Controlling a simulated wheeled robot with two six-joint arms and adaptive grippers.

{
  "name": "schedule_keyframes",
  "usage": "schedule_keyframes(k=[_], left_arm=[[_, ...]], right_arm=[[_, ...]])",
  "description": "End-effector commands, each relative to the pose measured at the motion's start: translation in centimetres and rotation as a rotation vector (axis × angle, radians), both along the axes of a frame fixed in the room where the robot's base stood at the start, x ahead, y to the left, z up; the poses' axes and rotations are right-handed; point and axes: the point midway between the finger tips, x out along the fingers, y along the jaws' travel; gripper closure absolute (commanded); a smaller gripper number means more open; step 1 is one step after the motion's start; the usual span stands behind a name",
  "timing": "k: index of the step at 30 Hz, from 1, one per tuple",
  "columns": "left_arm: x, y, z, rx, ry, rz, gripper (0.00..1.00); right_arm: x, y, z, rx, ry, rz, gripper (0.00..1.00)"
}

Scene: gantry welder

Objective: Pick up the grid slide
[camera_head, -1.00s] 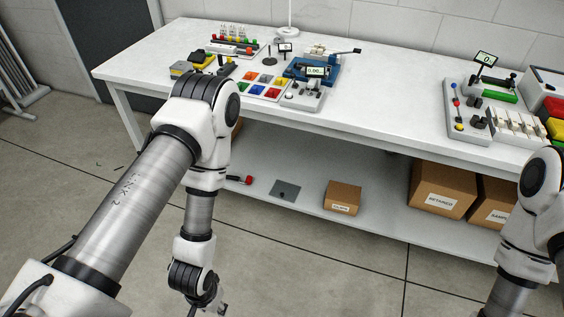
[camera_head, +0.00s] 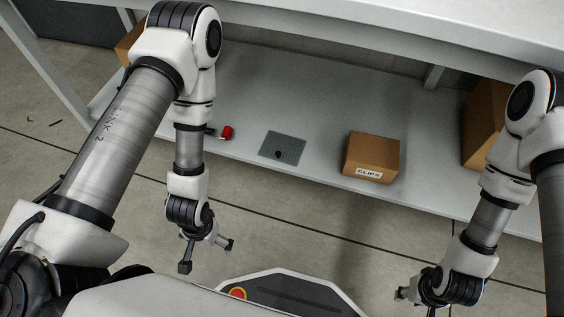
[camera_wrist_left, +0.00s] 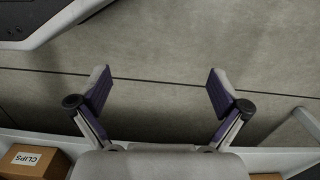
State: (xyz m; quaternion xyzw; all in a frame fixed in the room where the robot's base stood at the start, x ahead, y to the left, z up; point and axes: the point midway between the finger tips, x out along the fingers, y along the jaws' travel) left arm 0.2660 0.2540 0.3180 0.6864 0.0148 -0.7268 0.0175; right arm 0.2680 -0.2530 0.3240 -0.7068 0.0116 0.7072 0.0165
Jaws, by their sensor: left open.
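A flat grey gridded plate with a small dark knob, which looks like the grid slide (camera_head: 287,143), lies on the lower shelf (camera_head: 330,105) in the head view. My left gripper (camera_head: 206,256) is over the floor in front of the shelf, below and left of the plate in the picture. Its fingers also show in the left wrist view (camera_wrist_left: 157,92), spread apart with nothing between them. The plate does not show in the wrist view. My right gripper (camera_head: 408,295) is near the bottom edge, partly hidden, away from the plate.
A small cardboard box labelled CLIPS (camera_head: 371,157) stands right of the plate. A red-ended object (camera_head: 227,132) lies left of it, partly behind my left arm. A larger box (camera_head: 480,125) is at the right. The tabletop (camera_head: 430,25) overhangs the shelf. Bare shelf surrounds the plate.

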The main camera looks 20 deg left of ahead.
Motion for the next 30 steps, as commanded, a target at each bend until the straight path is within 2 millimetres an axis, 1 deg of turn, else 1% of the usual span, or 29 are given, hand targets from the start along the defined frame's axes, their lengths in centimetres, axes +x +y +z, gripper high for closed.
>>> schedule_keyframes(k=[1,2,5,8,9,11,12,14,15,18,19,20,22,28,30], left_arm=[[0.5,0.0,-3.4,0.002,0.018,0.004,0.0],[1.0,0.1,-4.7,0.005,0.041,0.009,0.0],[4.3,0.1,-5.7,0.011,0.098,0.025,0.0],[9.3,-0.2,-6.4,0.01,0.125,0.042,0.0],[11.7,-0.4,-6.5,0.007,0.127,0.049,0.0],[15.7,-0.8,-6.2,0.0,0.121,0.057,0.0],[18.7,-1.2,-5.7,-0.007,0.108,0.06,0.0],[23.2,-2.0,-4.5,-0.018,0.081,0.063,0.0],[26.1,-2.5,-3.5,-0.027,0.059,0.061,0.0],[32.2,-3.9,-0.6,-0.046,-0.008,0.054,0.0],[33.4,-4.2,0.1,-0.049,-0.026,0.05,0.0],[34.3,-4.4,0.5,-0.051,-0.039,0.047,0.0],[35.2,-4.7,0.4,-0.052,-0.056,0.043,0.0],[35.4,-4.8,-2.2,-0.053,-0.06,0.043,0.0],[35.4,-4.7,-3.3,-0.053,-0.061,0.043,0.0]], right_arm=[[0.0,0.0,-2.9,0.0,0.0,0.0,0.6],[0.0,0.0,-3.7,0.0,0.0,0.0,0.6],[0.0,0.0,-3.2,0.0,0.0,0.0,0.6],[0.0,0.0,-2.9,0.0,-0.001,0.0,0.6],[0.0,0.0,-2.9,0.0,-0.001,0.0,0.6],[0.0,0.0,-2.8,0.0,-0.001,0.0,0.6],[0.0,0.0,-2.8,0.0,-0.001,0.0,0.6],[0.0,0.0,-2.9,0.0,-0.001,0.0,0.6],[0.0,0.0,-2.9,0.0,-0.001,0.0,0.6],[0.0,0.0,-2.9,0.0,0.0,0.0,0.6],[0.0,0.0,-2.9,0.0,0.0,0.0,0.6],[0.0,0.0,-3.0,0.0,0.0,0.0,0.6],[0.0,0.0,-3.4,0.0,0.0,0.0,0.6],[0.0,0.0,-4.7,0.0,0.0,0.0,0.6],[0.0,0.0,-5.6,0.0,0.0,0.0,0.6]])
